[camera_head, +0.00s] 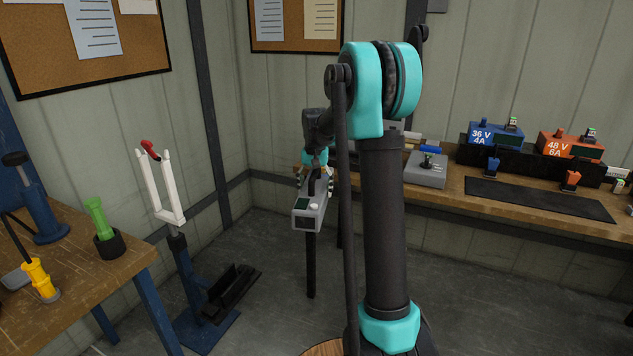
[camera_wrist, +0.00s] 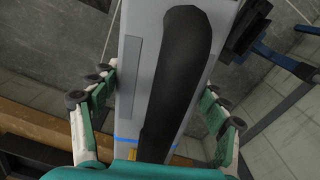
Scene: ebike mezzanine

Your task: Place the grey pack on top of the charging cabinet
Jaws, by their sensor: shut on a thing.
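The grey pack (camera_head: 306,218) is a long grey box with a dark panel on its end and a black handle. My gripper (camera_head: 315,178) is shut on it and holds it in the air above the floor, left of the right-hand bench. In the wrist view the pack (camera_wrist: 133,75) runs up the middle between the fingers of my gripper (camera_wrist: 157,110), with its black handle (camera_wrist: 182,70) towards the camera. I cannot make out a charging cabinet in either view; my arm covers the middle of the head view.
A right-hand bench (camera_head: 455,195) carries a grey device (camera_head: 427,170), a blue charger (camera_head: 495,135), an orange charger (camera_head: 570,146) and a black mat (camera_head: 540,198). A left bench (camera_head: 95,262) holds tools. A stand with a white fork (camera_head: 172,215) is between.

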